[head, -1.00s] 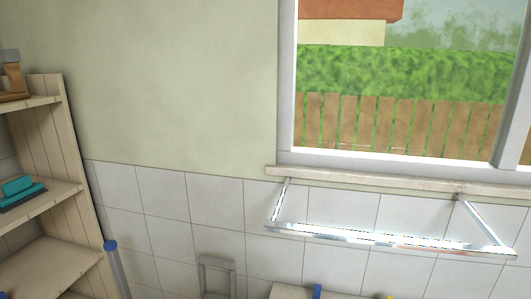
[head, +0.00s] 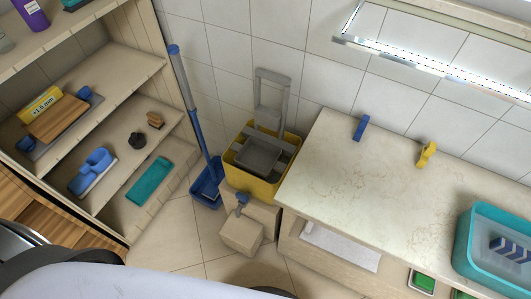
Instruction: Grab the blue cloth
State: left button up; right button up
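I cannot make out for certain which thing is the blue cloth. A flat teal rectangle (head: 149,181) lies on the lowest shelf at the left and could be a folded cloth. A blue-and-white striped item (head: 512,250) lies in the teal basin (head: 466,238) at the right; its material is unclear. A small blue upright object (head: 361,128) stands on the counter and looks more like a clip than a cloth. Neither of my grippers is in view.
A pale counter (head: 335,165) fills the right, with a yellow clip-like object (head: 427,154) on it. A yellow mop bucket (head: 240,180), a blue-handled mop (head: 190,100) and a beige box (head: 242,236) stand between it and the shelf (head: 120,68). A blue brush (head: 92,172) lies on the shelf.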

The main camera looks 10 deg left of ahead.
aim_at(504, 247)
jog(key=z, duration=1.8)
jog(key=l+z, duration=0.15)
jog(key=l, duration=0.6)
jog(key=i+l+z, duration=0.15)
jog(key=l, duration=0.6)
jog(key=k, duration=0.05)
